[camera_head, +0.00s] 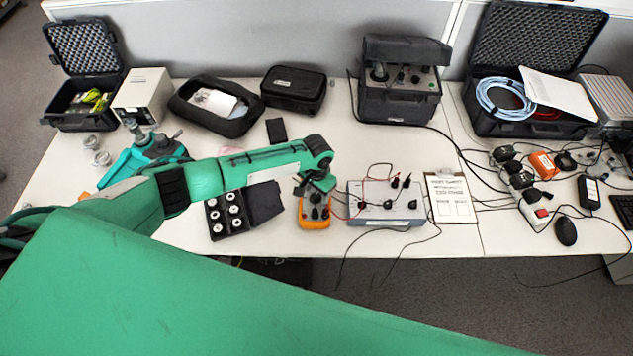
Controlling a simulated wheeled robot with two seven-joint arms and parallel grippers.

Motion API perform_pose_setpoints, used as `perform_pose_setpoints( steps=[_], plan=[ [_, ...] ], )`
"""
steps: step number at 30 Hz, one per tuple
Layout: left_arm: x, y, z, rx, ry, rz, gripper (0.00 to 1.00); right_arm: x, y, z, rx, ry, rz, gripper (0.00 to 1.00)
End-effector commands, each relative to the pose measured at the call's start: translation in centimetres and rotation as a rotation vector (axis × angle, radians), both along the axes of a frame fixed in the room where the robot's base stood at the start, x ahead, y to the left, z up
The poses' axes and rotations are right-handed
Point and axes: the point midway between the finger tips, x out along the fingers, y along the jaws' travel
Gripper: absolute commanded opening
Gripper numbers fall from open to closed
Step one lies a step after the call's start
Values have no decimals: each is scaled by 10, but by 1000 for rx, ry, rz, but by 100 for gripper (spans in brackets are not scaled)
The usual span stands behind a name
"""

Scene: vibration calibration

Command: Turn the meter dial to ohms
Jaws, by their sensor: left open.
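The orange meter (314,223) lies on the table near its front edge, in the middle of the head view. My left gripper (318,199) is open and points down over the meter. It covers the upper part of the meter, so the dial and its setting cannot be made out. I cannot tell whether the fingers touch the dial or are around it. My right gripper is not in view.
A grey box with knobs and leads (386,214) stands just right of the meter, and a clipboard (451,200) lies beyond it. A black case of round weights (228,213) is to the left. Loose cables hang over the front edge.

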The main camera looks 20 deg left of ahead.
Motion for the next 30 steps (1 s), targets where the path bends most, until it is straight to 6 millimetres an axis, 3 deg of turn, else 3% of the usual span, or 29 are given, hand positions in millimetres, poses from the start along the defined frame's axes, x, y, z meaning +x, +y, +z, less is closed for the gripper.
perform_pose_setpoints(
  steps=[5,18,24,30],
  plan=[
    [1,0,22,-2,-4,-1,54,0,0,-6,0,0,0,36],
    [1,0,114,-1,-4,-1,54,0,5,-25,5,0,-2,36],
    [0,0,132,0,-1,0,54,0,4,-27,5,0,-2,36],
    [0,0,134,0,0,0,54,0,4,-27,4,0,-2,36]
  ],
)
